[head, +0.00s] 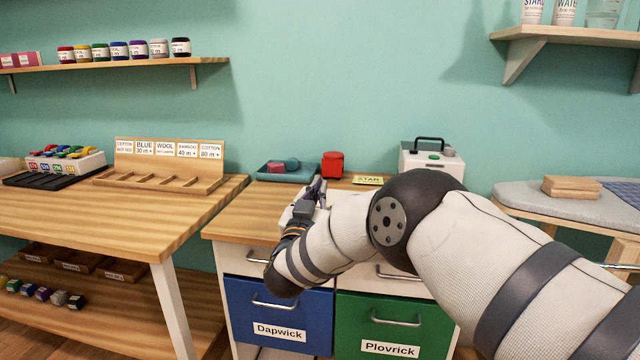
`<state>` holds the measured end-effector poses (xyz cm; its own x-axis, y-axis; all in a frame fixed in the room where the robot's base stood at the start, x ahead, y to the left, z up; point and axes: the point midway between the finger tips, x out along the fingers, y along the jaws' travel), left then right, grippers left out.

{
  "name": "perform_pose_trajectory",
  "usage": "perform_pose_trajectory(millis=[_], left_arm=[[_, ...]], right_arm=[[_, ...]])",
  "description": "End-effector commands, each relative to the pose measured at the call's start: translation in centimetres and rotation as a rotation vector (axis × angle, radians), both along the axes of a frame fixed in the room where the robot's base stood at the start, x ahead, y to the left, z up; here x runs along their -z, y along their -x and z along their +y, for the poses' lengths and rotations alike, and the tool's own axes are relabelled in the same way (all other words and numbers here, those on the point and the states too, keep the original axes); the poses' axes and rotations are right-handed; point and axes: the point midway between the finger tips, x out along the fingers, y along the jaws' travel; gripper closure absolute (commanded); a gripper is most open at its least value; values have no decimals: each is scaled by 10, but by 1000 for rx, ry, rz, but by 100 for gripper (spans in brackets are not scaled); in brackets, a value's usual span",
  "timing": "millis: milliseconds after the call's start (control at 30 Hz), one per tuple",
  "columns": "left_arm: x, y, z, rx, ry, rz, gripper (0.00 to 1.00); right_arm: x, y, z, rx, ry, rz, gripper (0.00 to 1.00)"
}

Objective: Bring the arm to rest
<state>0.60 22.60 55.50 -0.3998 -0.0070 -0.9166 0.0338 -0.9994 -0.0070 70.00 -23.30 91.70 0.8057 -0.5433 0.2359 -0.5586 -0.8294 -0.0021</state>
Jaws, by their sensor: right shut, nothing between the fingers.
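My right arm comes in from the lower right and reaches over the front of the drawer cabinet (228,228). My right gripper (318,188) is above the cabinet top, pointing away from me, shut and empty. It shows small and partly hidden by its own wrist. A blue-grey tray (268,176) with a pink thing and a teal thing in it lies just behind and left of the gripper. A red object (332,165) stands just behind it. My left gripper is not in view.
A white box with a black handle (432,158) stands at the cabinet's back right, beside a yellow sign (368,180). The wooden table (130,222) at left holds a labelled sorting rack (170,160). An ironing board (520,192) is at right. The table's front is clear.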

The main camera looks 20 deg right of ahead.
Motion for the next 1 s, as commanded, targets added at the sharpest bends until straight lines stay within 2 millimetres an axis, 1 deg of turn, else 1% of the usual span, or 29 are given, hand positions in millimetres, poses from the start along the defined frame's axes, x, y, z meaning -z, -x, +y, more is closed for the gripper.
perform_pose_trajectory(millis=[33, 100, 200, 333, 500, 533, 567, 633, 667, 700, 767, 800, 867, 900, 967, 1000], left_arm=[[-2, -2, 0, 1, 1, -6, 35], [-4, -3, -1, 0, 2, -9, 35], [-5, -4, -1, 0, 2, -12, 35], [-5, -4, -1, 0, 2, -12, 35], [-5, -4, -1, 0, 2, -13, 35], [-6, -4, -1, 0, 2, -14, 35], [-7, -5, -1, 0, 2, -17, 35], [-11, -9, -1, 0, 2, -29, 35], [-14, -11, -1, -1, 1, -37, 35], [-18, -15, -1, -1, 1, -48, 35], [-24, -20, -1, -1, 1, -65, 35], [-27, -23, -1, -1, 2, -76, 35], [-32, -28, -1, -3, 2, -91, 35], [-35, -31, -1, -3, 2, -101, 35], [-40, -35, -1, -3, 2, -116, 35], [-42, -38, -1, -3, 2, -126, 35]], right_arm=[[9, 13, 10, -5, 2, 11, 100], [17, 28, 20, -4, 2, 11, 100], [26, 45, 31, -4, 1, 10, 100], [33, 58, 40, -2, 1, 9, 100], [35, 63, 42, -3, 0, 11, 100], [38, 63, 42, -9, 0, 20, 100], [45, 64, 43, -22, 1, 40, 100], [76, 73, 44, -88, -5, 139, 100], [96, 80, 44, -127, -9, 203, 100], [128, 94, 46, -185, -23, 305, 100], [178, 126, 46, -267, -58, 474, 100], [208, 151, 45, -311, -85, 587, 100], [248, 196, 43, -364, -133, 752, 100], [271, 229, 40, -389, -168, 862, 100], [299, 282, 37, -418, -225, 1024, 100], [313, 319, 33, -428, -265, 1129, 100]])
